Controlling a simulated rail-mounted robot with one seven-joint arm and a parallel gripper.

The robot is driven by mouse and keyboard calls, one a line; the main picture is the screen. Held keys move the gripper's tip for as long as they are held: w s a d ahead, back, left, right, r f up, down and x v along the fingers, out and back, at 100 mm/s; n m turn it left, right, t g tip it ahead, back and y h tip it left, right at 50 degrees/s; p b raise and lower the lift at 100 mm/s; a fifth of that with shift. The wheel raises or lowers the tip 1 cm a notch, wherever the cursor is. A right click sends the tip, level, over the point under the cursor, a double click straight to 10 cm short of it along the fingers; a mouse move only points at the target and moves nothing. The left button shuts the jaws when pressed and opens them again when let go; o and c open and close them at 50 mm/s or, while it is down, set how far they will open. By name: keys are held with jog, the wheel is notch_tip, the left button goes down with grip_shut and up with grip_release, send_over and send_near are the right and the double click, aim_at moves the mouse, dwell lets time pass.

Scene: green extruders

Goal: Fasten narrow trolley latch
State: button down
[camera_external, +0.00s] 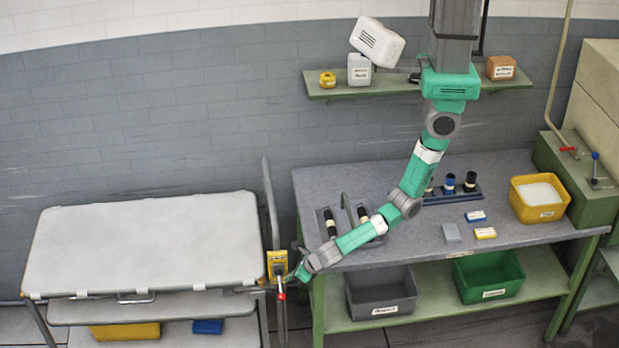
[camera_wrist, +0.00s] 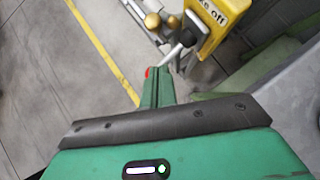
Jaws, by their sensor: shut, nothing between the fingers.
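A yellow latch box (camera_external: 277,263) sits low on a tall grey upright (camera_external: 270,205) between the white-topped trolley (camera_external: 150,240) and the workbench. A thin lever with a red tip (camera_external: 281,296) shows just below it. In the wrist view the yellow box (camera_wrist: 218,22) bears partly cut-off lettering ending in "off", and a light metal rod (camera_wrist: 172,56) runs from below it towards the red tip (camera_wrist: 148,72). My gripper (camera_external: 299,274) is right beside the latch, its green fingers (camera_wrist: 156,88) shut with nothing between them. The red tip is by the fingertips; I cannot tell whether they touch.
The workbench (camera_external: 430,235) stands close on the right, with a grey bin (camera_external: 380,290) and a green bin (camera_external: 488,278) on its lower shelf. Open floor with a yellow line (camera_wrist: 100,50) lies left.

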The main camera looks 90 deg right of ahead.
aim_at(280, 285)
jog(key=b+x, duration=0.2)
jog(key=x, duration=0.4)
jog(key=w, duration=0.1)
jog(key=w+d, duration=0.1)
jog(key=w, duration=0.1)
jog(key=shift+b, duration=0.3)
jog(key=shift+w, duration=0.1)
jog(key=w, duration=0.1)
jog(key=w+b, duration=0.1)
jog(key=w, duration=0.1)
jog(key=w+b, duration=0.1)
jog(key=w, duration=0.1)
jog(key=shift+w+a, duration=0.1)
jog(key=shift+a, duration=0.25)
